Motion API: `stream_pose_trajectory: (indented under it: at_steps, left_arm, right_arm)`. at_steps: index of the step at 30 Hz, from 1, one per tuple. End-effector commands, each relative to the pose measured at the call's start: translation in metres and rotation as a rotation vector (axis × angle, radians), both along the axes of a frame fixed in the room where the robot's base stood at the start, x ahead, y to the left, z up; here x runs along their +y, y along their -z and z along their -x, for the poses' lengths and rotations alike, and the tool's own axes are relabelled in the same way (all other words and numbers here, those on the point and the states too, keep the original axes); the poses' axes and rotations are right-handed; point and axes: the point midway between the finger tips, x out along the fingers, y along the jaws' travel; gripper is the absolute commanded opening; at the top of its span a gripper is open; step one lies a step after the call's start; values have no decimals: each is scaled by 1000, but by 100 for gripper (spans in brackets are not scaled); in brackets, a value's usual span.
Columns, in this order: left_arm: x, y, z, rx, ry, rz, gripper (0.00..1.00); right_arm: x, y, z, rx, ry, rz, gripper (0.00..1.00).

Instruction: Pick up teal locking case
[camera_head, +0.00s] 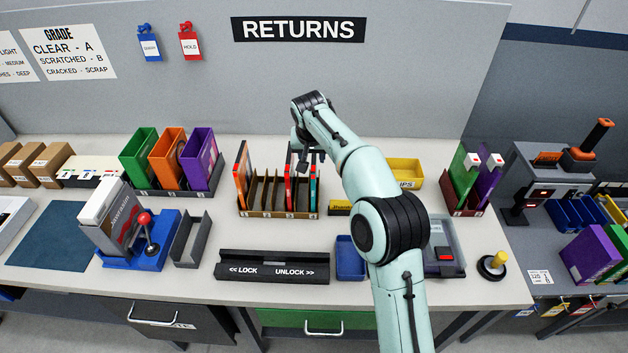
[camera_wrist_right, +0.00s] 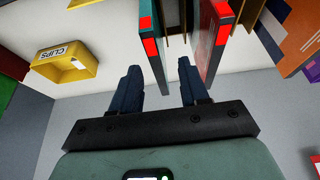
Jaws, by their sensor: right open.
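The teal locking case (camera_wrist_right: 150,50) stands on edge in a slotted rack (camera_head: 262,213), with red squares near one end. In the head view only a thin teal strip of the case (camera_head: 314,190) shows beside my right arm. My right gripper (camera_head: 309,160) is over the rack's right part. In the right wrist view the gripper (camera_wrist_right: 160,88) is open, and the teal case's near edge appears between its fingers, closer to the left finger. I cannot tell whether they touch. My left gripper is not in view.
A red-and-dark case (camera_wrist_right: 218,45) stands close by the right finger in the wrist view. An orange case (camera_head: 242,172) is at the rack's left end. A yellow clips bin (camera_head: 404,172) is to the right. A black lock/unlock fixture (camera_head: 272,266) lies in front.

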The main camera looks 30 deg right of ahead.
Motion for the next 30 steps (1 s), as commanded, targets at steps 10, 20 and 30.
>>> stream_pose_trajectory:
  at_steps: [10,20,30]
  left_arm:
    - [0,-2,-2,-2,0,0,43]
    - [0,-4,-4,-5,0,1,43]
    - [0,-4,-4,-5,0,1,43]
  right_arm:
    - [-9,22,-9,0,2,-1,45]
    - [-18,54,-22,-3,-1,-1,45]
    - [-18,54,-21,-3,-1,-1,45]
